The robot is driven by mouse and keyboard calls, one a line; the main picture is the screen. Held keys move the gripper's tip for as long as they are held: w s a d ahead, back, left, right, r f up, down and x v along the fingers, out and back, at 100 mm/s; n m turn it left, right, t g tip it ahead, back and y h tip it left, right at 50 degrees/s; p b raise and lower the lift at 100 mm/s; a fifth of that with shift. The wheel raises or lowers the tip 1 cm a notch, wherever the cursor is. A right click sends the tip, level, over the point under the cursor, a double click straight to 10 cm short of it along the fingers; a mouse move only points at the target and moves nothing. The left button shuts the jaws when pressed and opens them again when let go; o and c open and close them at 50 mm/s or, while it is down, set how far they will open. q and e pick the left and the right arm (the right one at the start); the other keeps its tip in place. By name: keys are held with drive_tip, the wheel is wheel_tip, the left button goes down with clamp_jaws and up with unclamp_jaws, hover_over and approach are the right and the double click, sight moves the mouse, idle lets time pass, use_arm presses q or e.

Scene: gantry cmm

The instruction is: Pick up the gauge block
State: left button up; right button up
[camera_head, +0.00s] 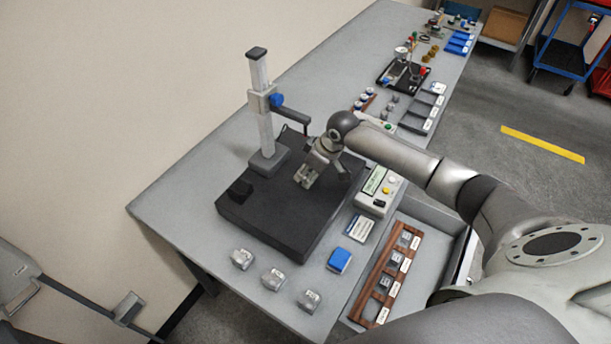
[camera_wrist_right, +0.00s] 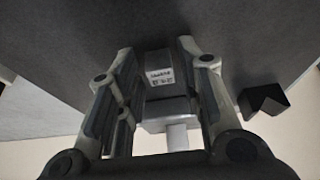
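My right gripper (camera_head: 308,180) reaches down over the dark granite plate (camera_head: 270,220) in the head view. In the right wrist view its two fingers (camera_wrist_right: 158,62) are spread, one on each side of a small grey gauge block (camera_wrist_right: 158,77) with printed marks on its face. A gap shows between the block and the left finger; contact on the right is hard to tell. In the head view the block cannot be clearly told from the fingers.
The stand's column (camera_head: 260,105) and blue-knobbed arm rise behind my right gripper. A small black block (camera_head: 240,189) sits on the plate's left corner. A readout box (camera_head: 379,190) stands right of the plate. Several small metal blocks (camera_head: 273,279) lie in front, and a wooden rack (camera_head: 385,285) lies front right.

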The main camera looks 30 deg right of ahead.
clamp_jaws()
drive_tip(key=shift+r, duration=0.1)
